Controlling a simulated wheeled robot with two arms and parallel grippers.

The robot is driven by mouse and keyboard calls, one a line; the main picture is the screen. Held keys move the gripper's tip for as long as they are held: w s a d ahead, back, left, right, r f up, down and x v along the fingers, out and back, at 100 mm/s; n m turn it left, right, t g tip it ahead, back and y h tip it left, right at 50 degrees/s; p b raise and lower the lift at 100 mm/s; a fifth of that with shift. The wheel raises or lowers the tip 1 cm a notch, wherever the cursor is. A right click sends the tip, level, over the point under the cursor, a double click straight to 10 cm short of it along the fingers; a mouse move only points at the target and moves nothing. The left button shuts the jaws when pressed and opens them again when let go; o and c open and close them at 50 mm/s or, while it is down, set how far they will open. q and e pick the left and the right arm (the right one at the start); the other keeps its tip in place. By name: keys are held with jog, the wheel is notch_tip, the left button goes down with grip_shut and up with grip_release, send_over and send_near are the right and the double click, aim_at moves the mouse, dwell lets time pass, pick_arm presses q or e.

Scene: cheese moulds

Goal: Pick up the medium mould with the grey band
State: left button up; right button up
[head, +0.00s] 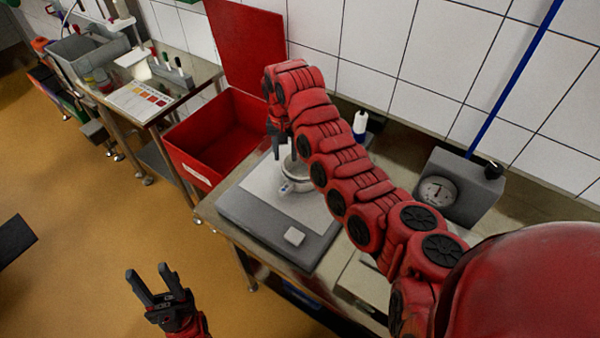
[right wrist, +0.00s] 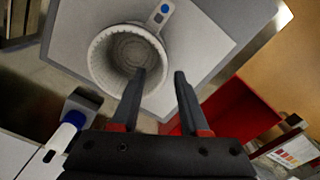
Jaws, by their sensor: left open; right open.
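A round, open, whitish mould (head: 298,183) stands on the pale sheet on a grey platform, partly hidden behind my right arm. In the right wrist view I look down into the same mould (right wrist: 128,52), with ribbed inner walls and a grey tab carrying a blue dot at its rim. A grey band cannot be made out clearly. My right gripper (head: 283,150) points down at the mould, open and empty. In the right wrist view its fingers (right wrist: 160,72) overlap the mould's edge, one over the opening, one beyond the rim. My left gripper (head: 147,269) is open and empty over the floor.
The grey platform (head: 255,222) lies on the bench, with a small pale block (head: 294,236) near its front. A red crate (head: 192,168) with a raised lid stands at left.

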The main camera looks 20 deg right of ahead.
aim_at(283, 162)
jog(key=shift+s+f+p, duration=0.1)
jog(key=shift+f+p, duration=0.2)
jog(key=shift+f, duration=0.85)
jog(key=shift+w+a+f+p, duration=0.2)
jog(key=shift+f+p, duration=0.25)
jog(key=shift+p, duration=0.3)
jog(key=shift+w+a+f+p, duration=0.1)
jog(key=shift+w+f+p, duration=0.05)
jog(key=shift+f+p, duration=0.55)
jog(key=shift+f, duration=1.45)
grip_shut()
